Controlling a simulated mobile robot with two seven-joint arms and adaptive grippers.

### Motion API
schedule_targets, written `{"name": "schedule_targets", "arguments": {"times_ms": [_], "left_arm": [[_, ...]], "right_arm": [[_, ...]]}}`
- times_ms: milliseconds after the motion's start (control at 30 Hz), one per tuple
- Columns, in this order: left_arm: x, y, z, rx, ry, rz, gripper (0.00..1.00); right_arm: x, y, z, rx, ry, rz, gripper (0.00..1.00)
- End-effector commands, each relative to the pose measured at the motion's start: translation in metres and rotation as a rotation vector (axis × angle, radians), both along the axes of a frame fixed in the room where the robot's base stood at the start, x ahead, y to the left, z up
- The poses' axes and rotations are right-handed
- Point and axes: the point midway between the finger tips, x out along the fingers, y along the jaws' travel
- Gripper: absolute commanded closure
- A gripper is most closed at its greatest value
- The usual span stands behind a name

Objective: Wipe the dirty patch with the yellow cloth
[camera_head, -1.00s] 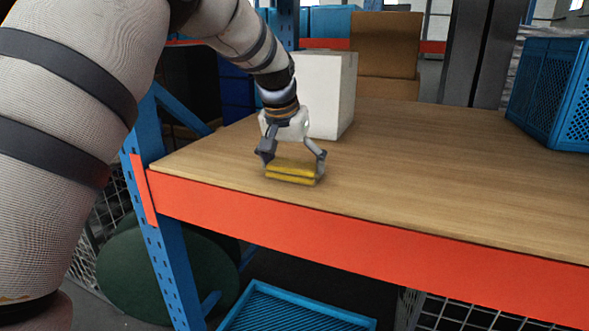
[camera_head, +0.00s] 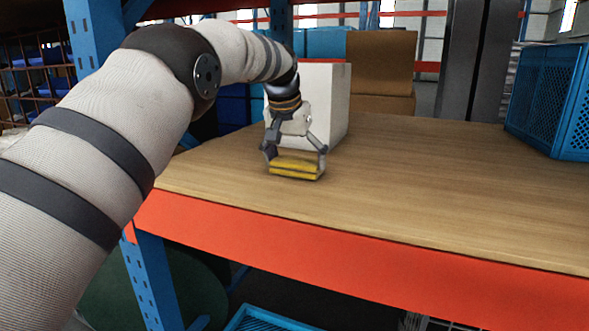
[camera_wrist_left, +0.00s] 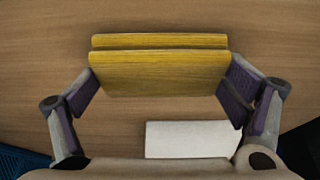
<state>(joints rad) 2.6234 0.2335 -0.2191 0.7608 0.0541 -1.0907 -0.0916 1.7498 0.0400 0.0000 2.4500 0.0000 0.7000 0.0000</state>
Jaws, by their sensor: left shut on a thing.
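The yellow cloth (camera_head: 296,168) is a flat, folded-looking yellow block low over the wooden shelf top (camera_head: 430,195). My left gripper (camera_head: 295,154) points down and is shut on the cloth, with one finger at each end. In the left wrist view the cloth (camera_wrist_left: 160,72) shows as two stacked yellow layers between the fingers (camera_wrist_left: 160,88). I cannot tell whether it presses on the wood or is just above it. No dirty patch shows on the visible wood. My right gripper is not in view.
A white box (camera_head: 325,105) stands just behind my left gripper. A blue crate (camera_head: 550,100) stands at the right, and brown boxes (camera_head: 382,65) are behind. The shelf has an orange front beam (camera_head: 350,255) and a blue upright at its left. The middle of the shelf is clear.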

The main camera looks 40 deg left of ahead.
Motion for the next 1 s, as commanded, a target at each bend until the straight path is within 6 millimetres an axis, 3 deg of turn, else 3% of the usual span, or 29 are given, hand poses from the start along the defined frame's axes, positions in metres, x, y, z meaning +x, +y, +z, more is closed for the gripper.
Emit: {"name": "schedule_targets", "arguments": {"times_ms": [33,367,633,1000], "left_arm": [[0.005,0.001,-0.008,0.001,0.005,0.001,0.31],[0.007,0.002,0.001,0.000,-0.001,0.000,0.31],[0.008,0.003,0.029,0.001,-0.008,0.001,0.31],[0.007,0.002,0.031,0.000,-0.001,0.000,0.31]], "right_arm": [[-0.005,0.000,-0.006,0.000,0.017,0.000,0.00],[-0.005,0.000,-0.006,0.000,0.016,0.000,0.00],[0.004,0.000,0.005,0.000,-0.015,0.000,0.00],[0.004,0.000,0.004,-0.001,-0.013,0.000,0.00]]}}
